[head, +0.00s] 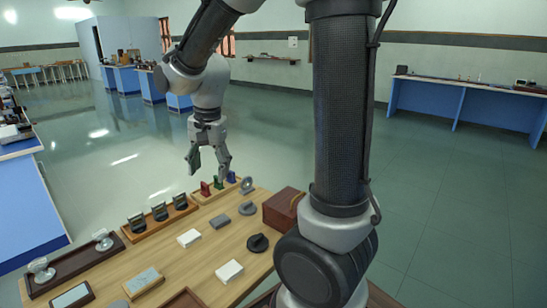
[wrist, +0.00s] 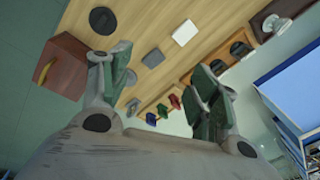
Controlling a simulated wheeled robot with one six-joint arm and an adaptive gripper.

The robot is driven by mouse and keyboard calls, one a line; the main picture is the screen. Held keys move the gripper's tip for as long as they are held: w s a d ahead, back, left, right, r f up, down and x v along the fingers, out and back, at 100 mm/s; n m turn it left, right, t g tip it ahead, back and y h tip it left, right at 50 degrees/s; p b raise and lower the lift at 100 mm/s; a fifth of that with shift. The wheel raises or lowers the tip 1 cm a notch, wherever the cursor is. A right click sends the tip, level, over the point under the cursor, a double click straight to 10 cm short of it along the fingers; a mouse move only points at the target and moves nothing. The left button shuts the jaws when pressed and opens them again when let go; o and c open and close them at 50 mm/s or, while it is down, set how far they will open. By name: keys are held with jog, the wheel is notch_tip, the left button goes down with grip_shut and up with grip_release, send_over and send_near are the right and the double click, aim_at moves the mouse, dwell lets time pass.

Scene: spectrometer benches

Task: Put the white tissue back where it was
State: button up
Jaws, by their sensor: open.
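Two small white pads lie flat on the wooden table (head: 165,262) in the head view: one near the middle (head: 189,238) and one nearer to me (head: 229,271). Either could be the white tissue; I cannot tell which. One white pad (wrist: 185,33) also shows in the wrist view, beside a dark grey block (wrist: 153,58). My gripper (head: 209,168) is open and empty, above and beyond the table's far end, apart from both pads. In the wrist view its fingers (wrist: 158,85) are spread wide with nothing between them.
A rack with red, green and blue pieces (head: 218,185) stands below my gripper. A wooden rack of black holders (head: 160,213), a dark tray with glass pieces (head: 72,262), and a reddish-brown box (head: 283,208) flank the pads. A black round piece (head: 257,243) lies between box and pads.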

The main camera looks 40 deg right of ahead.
jog(key=s+d+r+n+t, duration=0.1)
jog(key=s+d+r+n, duration=0.1)
jog(key=s, duration=0.4)
jog(key=s+d+r+n, duration=0.3)
jog(key=s+n, duration=0.1)
jog(key=s, duration=0.2)
jog(key=s+d+r+n+t, duration=0.1)
jog(key=s+d+r+n, duration=0.1)
jog(key=s, duration=0.4)
jog(key=shift+d+r+n+t, duration=0.3)
jog(key=shift+d+n, duration=0.3)
jog(key=shift+n, duration=0.5)
jog(key=shift+s, duration=0.1)
